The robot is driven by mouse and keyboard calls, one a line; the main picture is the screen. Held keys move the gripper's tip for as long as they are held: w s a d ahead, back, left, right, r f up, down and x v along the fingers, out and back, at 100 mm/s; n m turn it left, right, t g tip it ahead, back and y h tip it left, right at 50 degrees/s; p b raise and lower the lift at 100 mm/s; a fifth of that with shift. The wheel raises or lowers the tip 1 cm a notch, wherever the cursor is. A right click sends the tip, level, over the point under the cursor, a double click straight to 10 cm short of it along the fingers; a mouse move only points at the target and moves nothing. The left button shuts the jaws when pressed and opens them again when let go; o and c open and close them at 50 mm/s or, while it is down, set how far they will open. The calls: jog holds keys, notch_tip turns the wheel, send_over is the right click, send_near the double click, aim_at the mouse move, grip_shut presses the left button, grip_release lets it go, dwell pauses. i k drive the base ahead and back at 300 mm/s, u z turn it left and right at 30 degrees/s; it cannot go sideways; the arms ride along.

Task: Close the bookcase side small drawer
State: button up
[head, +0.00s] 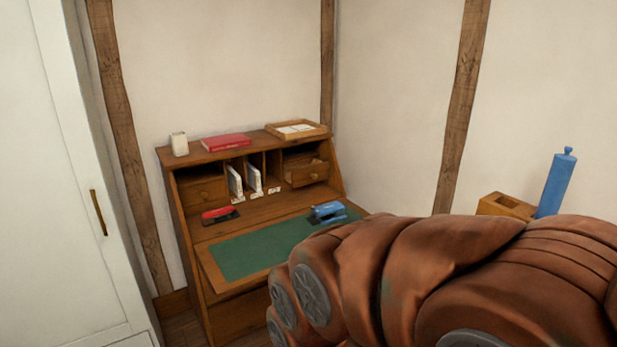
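A wooden writing desk (257,208) with a fold-down green-topped flap (262,254) stands against the corner walls. Its right small drawer (308,175) has a round knob and stands pulled out, with part of its inside showing above the front. Its left small drawer (205,192) sits back in its recess and looks shut. No bookcase is recognisable here, so I cannot tell from this view which drawer is on its side. My gripper is not in view; my brown arm fills the lower right and hides the desk's lower right part.
A red stapler (219,214) and a blue hole punch (327,211) sit on the desk. A red book (226,142) and a wooden tray (322,130) are on top. A white cabinet (50,190) stands left. A blue cylinder (556,185) and wooden box (506,207) are right.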

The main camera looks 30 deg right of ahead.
aim_at(300, 172)
jog(key=z, duration=0.25)
jog(key=i, duration=0.45)
jog(key=z, duration=0.5)
jog(key=i, duration=1.25)
jog(key=u, duration=0.3)
